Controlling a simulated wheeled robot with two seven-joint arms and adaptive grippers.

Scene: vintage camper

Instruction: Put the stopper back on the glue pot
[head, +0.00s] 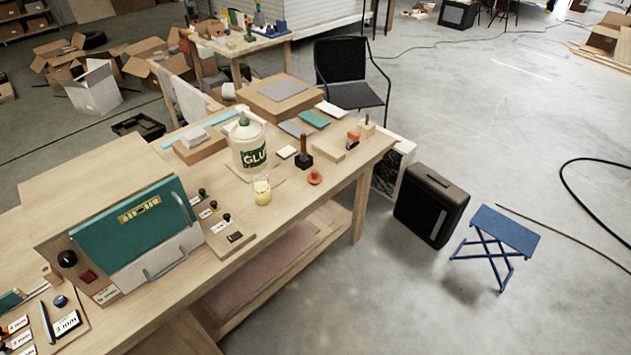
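A small clear jar (262,192) with yellowish contents stands upright near the front edge of the wooden workbench; it looks like the glue pot, and I see no stopper on it. A small orange-red piece (315,177) with a knob lies on the bench to its right, apart from it; it may be the stopper. A big white bottle (249,143) with a green GLUE label and a greenish top stands behind the jar. Neither of my grippers shows in the head view.
A dark block with a reddish handle (303,154) stands behind the orange piece. A teal-fronted machine (140,232) fills the bench on the left. Pads and boxes lie behind. A black case (431,205) and blue stool (503,231) stand on the floor at right.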

